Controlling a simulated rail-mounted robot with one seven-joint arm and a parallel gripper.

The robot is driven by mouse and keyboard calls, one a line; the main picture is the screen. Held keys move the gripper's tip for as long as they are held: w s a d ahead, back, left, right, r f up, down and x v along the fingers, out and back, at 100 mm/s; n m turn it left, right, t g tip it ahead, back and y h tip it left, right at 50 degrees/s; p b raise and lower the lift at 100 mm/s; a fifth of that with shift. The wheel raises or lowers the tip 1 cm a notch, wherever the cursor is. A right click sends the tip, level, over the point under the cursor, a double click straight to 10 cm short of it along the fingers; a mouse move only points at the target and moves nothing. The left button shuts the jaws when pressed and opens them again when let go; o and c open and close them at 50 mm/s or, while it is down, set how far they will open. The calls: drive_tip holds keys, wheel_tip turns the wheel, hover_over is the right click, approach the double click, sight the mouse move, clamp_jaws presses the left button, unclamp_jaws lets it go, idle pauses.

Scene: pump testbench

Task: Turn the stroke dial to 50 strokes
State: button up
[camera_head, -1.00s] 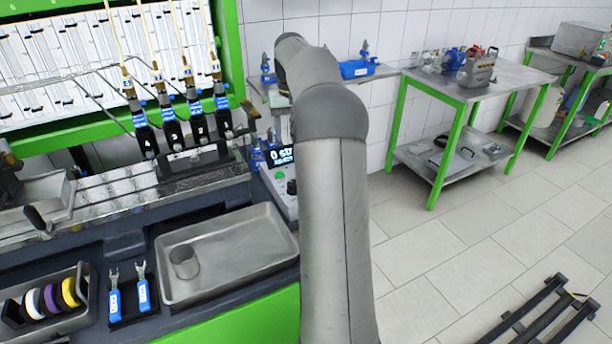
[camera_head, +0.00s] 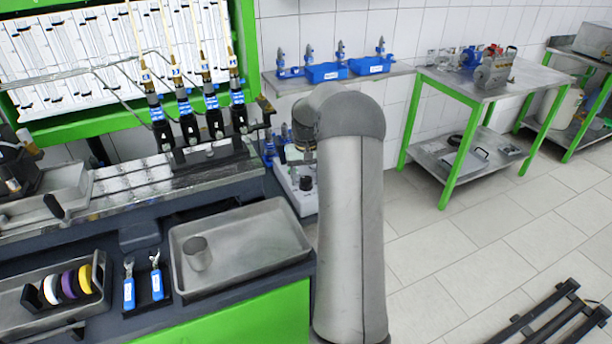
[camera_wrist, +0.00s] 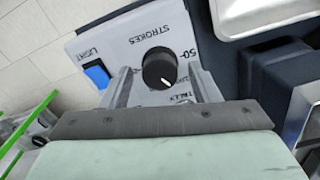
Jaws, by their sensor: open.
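The stroke dial (camera_wrist: 159,67) is a round black knob with a white pointer line, on a light grey panel (camera_wrist: 135,30) marked STROKES in the wrist view. Its pointer faces the lower right of the picture; a "50" mark stands to the dial's upper right. My gripper (camera_wrist: 161,73) is open, with one finger on each side of the dial. I cannot tell whether either finger touches it. In the head view the control box (camera_head: 305,202) sits at the bench's right end, partly behind my arm. Its display cannot be read now.
A blue LIGHT switch (camera_wrist: 96,76) sits close to the left finger. A metal tray (camera_head: 240,250) with a cup (camera_head: 197,254) lies left of the box. Injectors (camera_head: 187,125) stand behind the tray. A wall shelf (camera_head: 350,78) with blue holders is behind the box.

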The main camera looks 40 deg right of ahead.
drive_tip(key=shift+f, duration=0.1)
drive_tip(key=c, duration=1)
drive_tip(key=shift+n, duration=0.3)
drive_tip(key=n, duration=1.1)
drive_tip(key=shift+p, duration=0.35)
drive_tip(key=shift+n, duration=0.3)
drive_tip(key=o, duration=1)
